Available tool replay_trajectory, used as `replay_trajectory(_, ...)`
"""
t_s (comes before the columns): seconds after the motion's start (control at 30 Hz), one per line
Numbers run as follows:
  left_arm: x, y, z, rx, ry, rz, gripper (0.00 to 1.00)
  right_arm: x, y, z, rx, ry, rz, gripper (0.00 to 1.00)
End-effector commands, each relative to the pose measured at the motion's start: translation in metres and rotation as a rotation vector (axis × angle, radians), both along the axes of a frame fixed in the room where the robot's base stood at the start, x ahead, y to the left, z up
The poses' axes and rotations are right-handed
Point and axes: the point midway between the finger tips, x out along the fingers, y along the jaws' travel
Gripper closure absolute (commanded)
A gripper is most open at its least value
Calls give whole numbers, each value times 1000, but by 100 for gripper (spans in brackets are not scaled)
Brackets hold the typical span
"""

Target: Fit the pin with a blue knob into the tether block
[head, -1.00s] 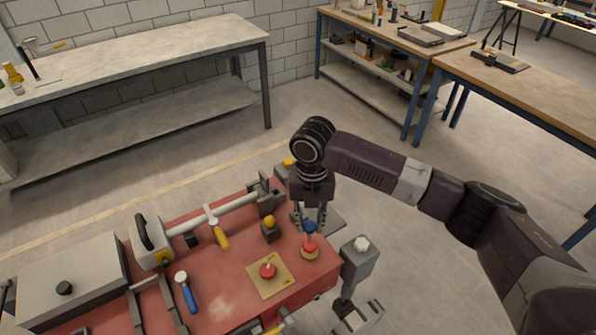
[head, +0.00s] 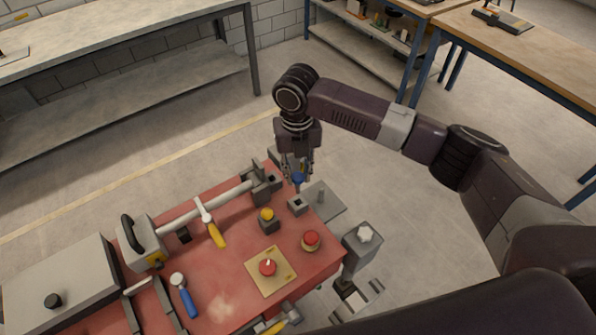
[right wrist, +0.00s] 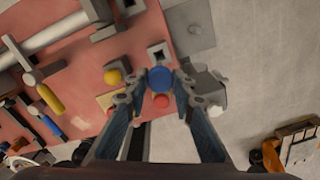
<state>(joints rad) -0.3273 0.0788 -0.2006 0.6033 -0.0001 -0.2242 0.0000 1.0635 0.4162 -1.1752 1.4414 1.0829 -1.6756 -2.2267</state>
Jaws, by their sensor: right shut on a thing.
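The pin's blue knob (head: 298,178) is between the fingers of my right gripper (head: 297,172), which is shut on it. The right wrist view shows the knob (right wrist: 161,79) from above, between the fingertips (right wrist: 160,88); the shaft is hidden. A small grey block with a square hole (head: 298,206), which looks like the tether block, stands near the red bench's right edge, just below the knob in the head view. It also shows in the right wrist view (right wrist: 159,53), above the knob. The pin appears apart from it. My left gripper is not in view.
A yellow knob on a dark block (head: 267,215), a red button (head: 311,239) and a red knob on a yellow plate (head: 268,267) stand nearby. A grey plate (head: 325,200) juts out right.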

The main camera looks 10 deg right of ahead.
Motion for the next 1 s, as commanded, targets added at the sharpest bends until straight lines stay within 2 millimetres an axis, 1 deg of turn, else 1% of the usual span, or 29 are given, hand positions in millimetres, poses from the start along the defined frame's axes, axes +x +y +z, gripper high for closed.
replay_trajectory(0.1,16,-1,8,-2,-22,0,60,0,0,2,-4,2,-6,100)
replay_trajectory(0.13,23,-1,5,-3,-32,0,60,0,0,-4,-4,2,-5,100)
replay_trajectory(0.23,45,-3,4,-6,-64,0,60,0,0,-12,-3,1,-5,100)
replay_trajectory(0.33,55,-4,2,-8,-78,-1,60,0,0,-22,-3,2,-5,100)
replay_trajectory(0.47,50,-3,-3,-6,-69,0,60,0,0,-33,-3,2,-4,100)
replay_trajectory(0.6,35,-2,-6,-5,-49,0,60,0,0,-41,-3,0,-5,100)
replay_trajectory(0.7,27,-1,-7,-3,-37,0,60,0,0,-44,-3,0,-5,100)
replay_trajectory(1.0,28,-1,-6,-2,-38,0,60,0,0,-44,-3,0,-5,100)
